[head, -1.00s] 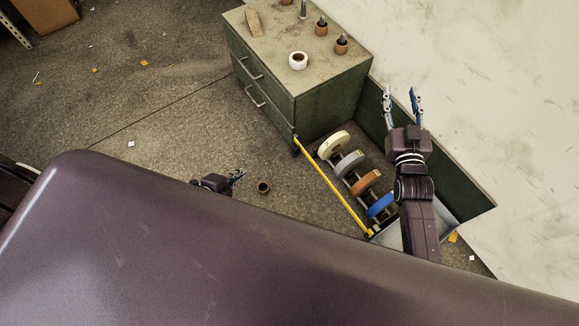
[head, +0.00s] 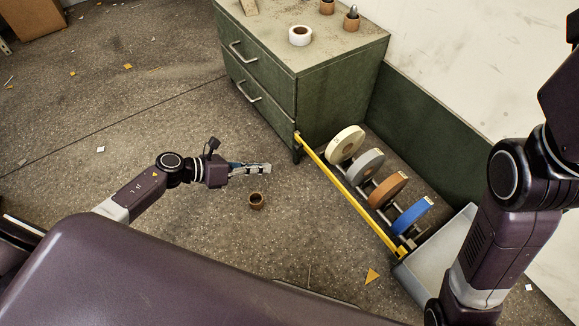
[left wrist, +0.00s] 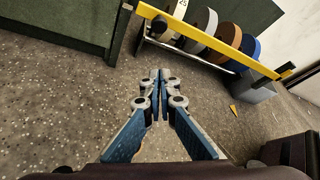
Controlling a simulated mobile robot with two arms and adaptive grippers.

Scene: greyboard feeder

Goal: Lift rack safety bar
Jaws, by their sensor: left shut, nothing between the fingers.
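The yellow safety bar (head: 345,192) runs slantwise along the front of the low rack, from the green cabinet's corner to the rack's near end. It crosses the top of the left wrist view (left wrist: 215,38), in front of the rolls. My left gripper (head: 268,168) is shut and empty over the floor, left of the bar and apart from it. Its fingertips meet in the left wrist view (left wrist: 160,76), below the bar in the picture. My right arm rises along the right side, and its gripper is outside the frame.
White, grey, brown and blue rolls (head: 411,217) stand on the rack behind the bar. The green cabinet (head: 340,95) adjoins its far end; a grey bin (head: 425,272) is at the near end. A small brown roll (head: 256,201) lies on the floor near my left gripper.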

